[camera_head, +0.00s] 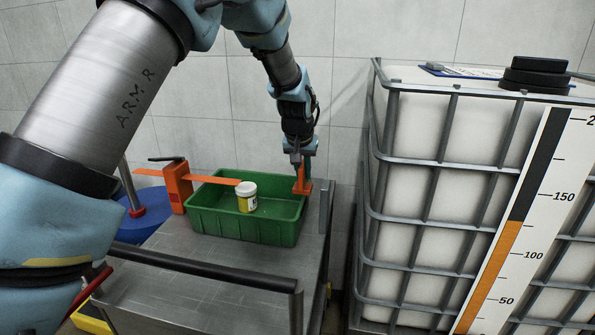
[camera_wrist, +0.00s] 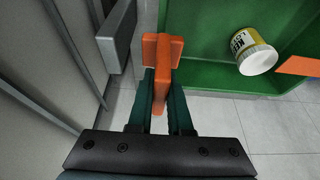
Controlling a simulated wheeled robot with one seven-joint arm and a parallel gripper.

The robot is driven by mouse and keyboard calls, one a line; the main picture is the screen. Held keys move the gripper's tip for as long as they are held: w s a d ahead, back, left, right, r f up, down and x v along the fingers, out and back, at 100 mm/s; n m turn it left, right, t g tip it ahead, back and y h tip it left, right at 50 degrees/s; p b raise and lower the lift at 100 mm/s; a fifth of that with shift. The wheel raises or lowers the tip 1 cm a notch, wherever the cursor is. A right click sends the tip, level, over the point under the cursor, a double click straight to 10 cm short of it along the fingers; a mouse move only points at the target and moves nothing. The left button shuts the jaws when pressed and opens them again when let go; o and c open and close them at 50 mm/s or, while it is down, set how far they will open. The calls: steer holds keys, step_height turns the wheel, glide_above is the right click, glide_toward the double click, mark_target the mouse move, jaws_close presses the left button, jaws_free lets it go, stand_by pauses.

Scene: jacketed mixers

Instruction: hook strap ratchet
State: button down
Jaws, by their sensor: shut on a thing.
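The orange strap ratchet (camera_head: 178,188), with a dark handle on top, stands at the left end of the green crate (camera_head: 245,226). Its flat orange strap (camera_head: 212,178) runs right across the crate to behind a jar; its edge also shows in the wrist view (camera_wrist: 300,66). An orange T-shaped hook piece (camera_wrist: 162,55) is between the fingers of my gripper (camera_wrist: 162,85), which is shut on it. In the head view my gripper (camera_head: 302,168) points down at the crate's right end. Whether the hook touches the crate rim or the grey post (camera_wrist: 118,38) I cannot tell.
A white-lidded yellow jar (camera_head: 247,197) stands in the crate. The crate sits on a grey metal cart (camera_head: 215,270) with a dark front rail (camera_head: 200,265). A caged white tank (camera_head: 420,180) stands close on the right. A blue drum (camera_head: 130,228) is at the left.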

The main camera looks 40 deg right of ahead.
steer(key=c, duration=1.1)
jaws_free()
steer(key=b+v, duration=0.3)
steer(key=v, duration=0.8)
steer(key=shift+f, duration=0.1)
